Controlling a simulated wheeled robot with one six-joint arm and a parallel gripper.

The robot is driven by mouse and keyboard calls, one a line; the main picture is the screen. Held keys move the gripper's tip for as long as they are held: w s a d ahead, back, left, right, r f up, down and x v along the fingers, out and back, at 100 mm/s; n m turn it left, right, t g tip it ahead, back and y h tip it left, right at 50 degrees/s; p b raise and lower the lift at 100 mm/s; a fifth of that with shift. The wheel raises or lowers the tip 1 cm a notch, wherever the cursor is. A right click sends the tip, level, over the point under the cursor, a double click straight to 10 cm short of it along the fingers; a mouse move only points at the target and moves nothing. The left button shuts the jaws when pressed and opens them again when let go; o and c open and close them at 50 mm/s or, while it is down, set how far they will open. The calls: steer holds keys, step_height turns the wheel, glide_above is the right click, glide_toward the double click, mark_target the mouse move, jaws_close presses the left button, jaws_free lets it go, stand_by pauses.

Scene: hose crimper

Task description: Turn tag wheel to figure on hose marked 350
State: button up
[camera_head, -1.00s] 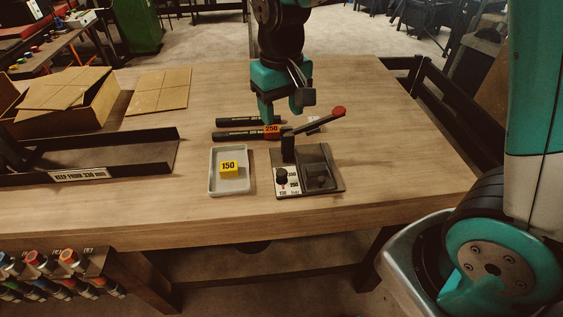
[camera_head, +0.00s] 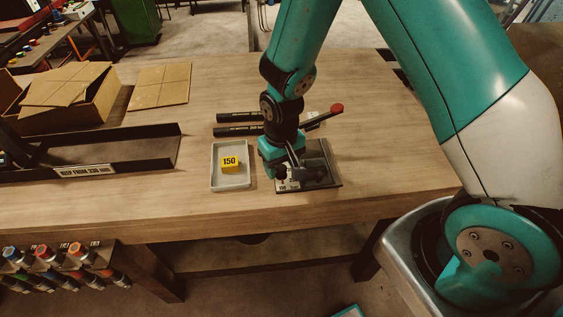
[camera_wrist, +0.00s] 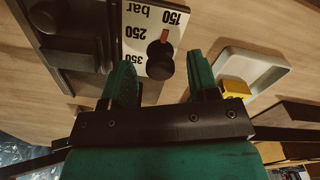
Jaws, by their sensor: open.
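The tag wheel is a black round knob (camera_wrist: 160,62) with a red pointer, on a white plate (camera_wrist: 140,12) printed 150, 250, 350 and bar. In the wrist view the pointer points toward 150. My gripper (camera_wrist: 161,68) is open, one finger either side of the knob; contact cannot be told. In the head view my gripper (camera_head: 287,172) is low over the front left of the crimper (camera_head: 322,172). Two dark hoses, a rear one (camera_head: 236,117) and a front one (camera_head: 235,131), lie behind it; their right ends are partly hidden and I cannot read a 350.
A grey tray (camera_head: 216,182) with a yellow 150 block (camera_head: 230,162) stands left of the crimper. The crimper's red-tipped lever (camera_head: 336,108) rises at the right. A dark rack (camera_head: 150,155) and cardboard box (camera_head: 95,100) are further left. The table's right side is clear.

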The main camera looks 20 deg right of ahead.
steer(key=c, duration=0.9)
